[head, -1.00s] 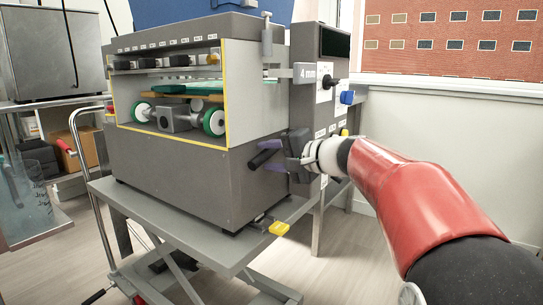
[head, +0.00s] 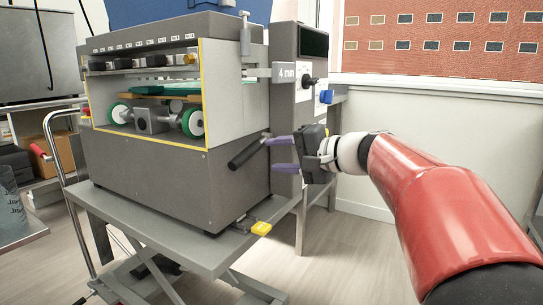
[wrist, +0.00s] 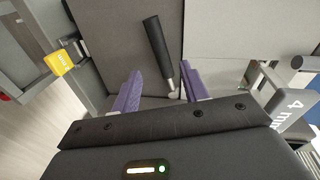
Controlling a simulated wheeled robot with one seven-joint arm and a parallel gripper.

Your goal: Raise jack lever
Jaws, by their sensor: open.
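A lever with a black grip (head: 247,153), which I take as the jack lever, sticks out at a slant from the grey machine's side. It also shows in the wrist view (wrist: 157,48), where its thin metal end lies near the right finger. My gripper (head: 268,155) is open, with purple fingers pointing left toward the lever, just right of the grip. In the wrist view the open fingers (wrist: 160,78) stand on either side of the lever's near end. The grip lies mostly beyond the fingertips. I cannot tell whether a finger touches the lever.
The grey machine (head: 150,180) stands on a lift table (head: 190,255). A yellow tab (head: 261,228) sticks out low at its front corner and shows in the wrist view (wrist: 60,62). A plate marked 4 mm (head: 286,72) sits above my gripper. Floor is open at lower right.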

